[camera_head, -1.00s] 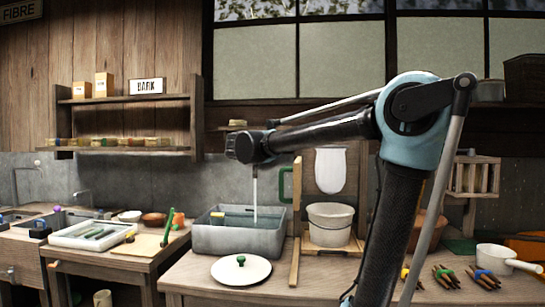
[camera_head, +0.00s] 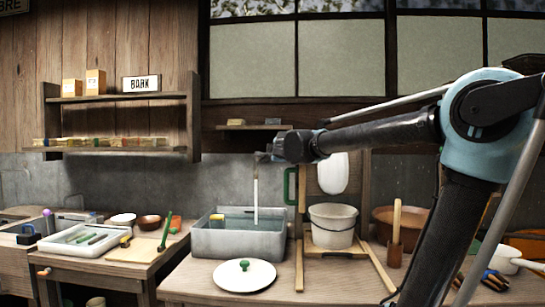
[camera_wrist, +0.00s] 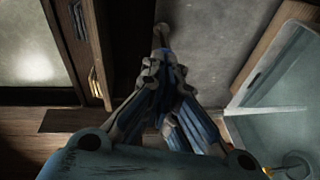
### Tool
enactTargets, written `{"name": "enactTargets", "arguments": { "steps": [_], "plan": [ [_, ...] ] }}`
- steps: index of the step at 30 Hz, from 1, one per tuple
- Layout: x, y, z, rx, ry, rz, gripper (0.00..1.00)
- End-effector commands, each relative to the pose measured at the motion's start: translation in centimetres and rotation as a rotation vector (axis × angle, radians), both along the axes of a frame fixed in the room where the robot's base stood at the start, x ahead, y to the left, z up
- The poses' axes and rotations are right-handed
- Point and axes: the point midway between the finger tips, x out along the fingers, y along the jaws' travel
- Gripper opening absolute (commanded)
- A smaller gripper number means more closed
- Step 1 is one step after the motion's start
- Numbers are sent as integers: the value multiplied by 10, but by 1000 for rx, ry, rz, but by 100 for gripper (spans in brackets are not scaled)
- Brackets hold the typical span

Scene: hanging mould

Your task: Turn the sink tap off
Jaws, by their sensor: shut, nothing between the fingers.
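The sink basin (camera_head: 208,243) is a grey tub of water on the bench; part of it shows at right in the wrist view (camera_wrist: 300,80). A white stream of water (camera_head: 256,200) falls into it from the small dark tap (camera_head: 262,157) above. My gripper (camera_wrist: 164,72) is shut and empty, its fingers together. In the wrist view a small rounded metal piece (camera_wrist: 161,36), probably part of the tap, lies just beyond the fingertips; I cannot tell if they touch. In the head view my arm's end is just right of the tap, and the fingers are not clear.
A white lid (camera_head: 262,280) lies in front of the basin. A white tray (camera_head: 64,247) is on the left bench. A wall shelf (camera_head: 120,152) is at the left.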

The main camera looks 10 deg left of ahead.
Motion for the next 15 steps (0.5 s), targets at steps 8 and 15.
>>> {"name": "enactTargets", "arguments": {
  "steps": [8, 15],
  "plan": [
    [17, -15, 0, 0, 0, 0, 0],
    [26, -20, 0, 0, 0, 1, 0]
  ]
}}
